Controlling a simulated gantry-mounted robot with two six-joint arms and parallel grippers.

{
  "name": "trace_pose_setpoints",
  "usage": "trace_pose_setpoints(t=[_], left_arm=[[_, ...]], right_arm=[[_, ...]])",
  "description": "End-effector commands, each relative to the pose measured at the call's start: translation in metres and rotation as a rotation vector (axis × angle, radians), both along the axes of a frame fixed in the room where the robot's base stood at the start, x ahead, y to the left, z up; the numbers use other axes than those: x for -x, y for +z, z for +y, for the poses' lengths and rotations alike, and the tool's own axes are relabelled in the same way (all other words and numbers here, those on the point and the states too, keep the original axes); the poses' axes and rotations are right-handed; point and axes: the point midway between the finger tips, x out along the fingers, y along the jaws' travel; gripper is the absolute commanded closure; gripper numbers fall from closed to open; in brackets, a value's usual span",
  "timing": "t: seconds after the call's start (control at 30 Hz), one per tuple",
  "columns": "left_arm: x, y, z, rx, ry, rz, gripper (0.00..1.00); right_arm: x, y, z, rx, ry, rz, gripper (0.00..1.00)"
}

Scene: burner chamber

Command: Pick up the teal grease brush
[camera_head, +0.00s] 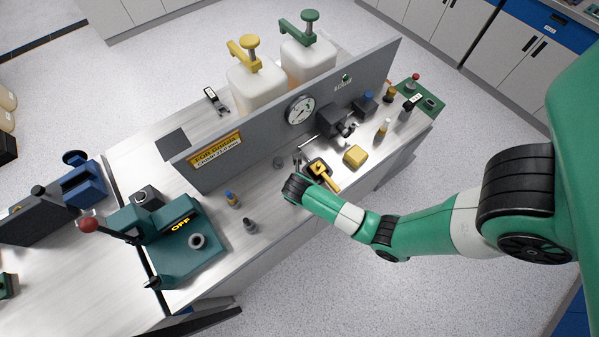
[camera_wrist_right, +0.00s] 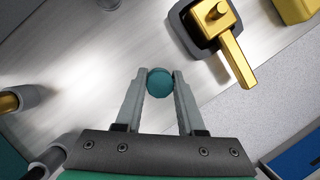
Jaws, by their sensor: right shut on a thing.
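The teal grease brush shows in the right wrist view as a round teal end (camera_wrist_right: 160,83), between the tips of my right gripper (camera_wrist_right: 159,78). Both fingers touch its sides, and the gripper is shut on it. The rest of the brush is hidden below this end. I cannot tell whether it touches the bench. In the head view my right gripper (camera_head: 298,161) is low over the bench, left of the yellow-handled valve, and the brush cannot be made out there. My left gripper is out of view.
The yellow-handled valve (camera_head: 322,171) stands close to the right gripper, with a yellow block (camera_head: 355,156) beyond it. A grey upright panel (camera_head: 262,122) with a gauge (camera_head: 300,110) stands behind. A teal press (camera_head: 175,240) marked OFF is at the left. Small bottles stand between.

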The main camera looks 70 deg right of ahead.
Motion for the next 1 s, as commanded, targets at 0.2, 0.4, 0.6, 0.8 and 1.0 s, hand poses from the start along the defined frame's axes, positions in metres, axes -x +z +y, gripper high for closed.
trace_pose_setpoints(t=[0.2, 0.4, 0.6, 0.8, 1.0], left_arm=[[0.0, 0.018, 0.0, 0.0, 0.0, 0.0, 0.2], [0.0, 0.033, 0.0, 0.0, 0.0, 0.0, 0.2], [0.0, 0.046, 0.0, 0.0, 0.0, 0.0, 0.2], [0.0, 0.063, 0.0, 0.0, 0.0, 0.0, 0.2], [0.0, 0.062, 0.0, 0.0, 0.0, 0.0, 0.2]], right_arm=[[0.006, 0.045, 0.011, 0.0, 0.003, -0.003, 1.0], [0.034, 0.094, 0.052, -0.001, 0.011, -0.002, 1.0], [0.064, 0.118, 0.095, 0.0, 0.009, 0.001, 1.0], [0.077, 0.126, 0.114, 0.001, 0.002, 0.001, 1.0], [0.079, 0.124, 0.116, 0.001, -0.001, -0.001, 1.0]])
